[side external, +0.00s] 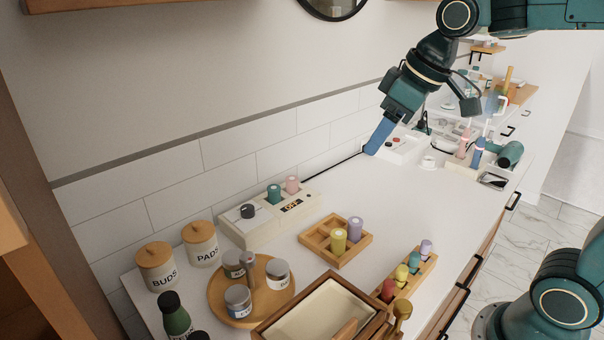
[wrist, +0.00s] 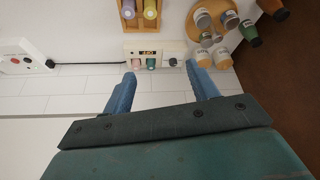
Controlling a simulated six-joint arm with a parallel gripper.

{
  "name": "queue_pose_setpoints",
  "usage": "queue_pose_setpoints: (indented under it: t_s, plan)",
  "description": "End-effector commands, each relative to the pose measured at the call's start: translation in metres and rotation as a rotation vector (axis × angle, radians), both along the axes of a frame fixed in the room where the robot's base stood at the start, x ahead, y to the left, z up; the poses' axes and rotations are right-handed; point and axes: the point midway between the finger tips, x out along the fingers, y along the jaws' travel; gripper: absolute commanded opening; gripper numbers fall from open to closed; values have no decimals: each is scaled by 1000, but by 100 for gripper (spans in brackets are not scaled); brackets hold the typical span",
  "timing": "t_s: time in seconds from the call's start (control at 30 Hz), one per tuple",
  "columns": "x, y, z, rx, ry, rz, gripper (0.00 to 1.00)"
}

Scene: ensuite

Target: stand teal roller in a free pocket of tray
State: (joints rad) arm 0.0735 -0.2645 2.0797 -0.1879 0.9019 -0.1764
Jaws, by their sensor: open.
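The teal roller (side external: 274,194) stands upright on the white heater box (side external: 247,229), beside a pink roller (side external: 292,185). In the wrist view the teal roller (wrist: 151,63) shows between my fingers but farther off. The wooden tray (side external: 355,257) stands on the counter in front of the box. It holds an upright yellow roller (side external: 338,241) and a purple roller (side external: 355,229); pocket space at its left looks empty. My gripper (side external: 374,146) is open and empty, above the counter near the back wall, well right of the teal roller. Its blue fingers (wrist: 160,70) are spread wide.
A rack of small colored bottles (side external: 408,276) stands right of the tray, and a wooden box (side external: 322,312) in front. A round wooden tray (side external: 216,301) holds jars at left. A cord (side external: 330,168) runs along the wall.

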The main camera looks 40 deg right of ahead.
Motion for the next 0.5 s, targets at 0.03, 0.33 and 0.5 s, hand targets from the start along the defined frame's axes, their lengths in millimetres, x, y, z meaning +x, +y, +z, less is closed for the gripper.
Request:
queue_pose_setpoints:
  t_s: [0.03,0.33,0.5]
  plan:
    - [13,-1,-1,-1,8,18,59]
    - [87,-5,-9,-7,26,145,59]
    - [127,-10,-21,-8,35,213,59]
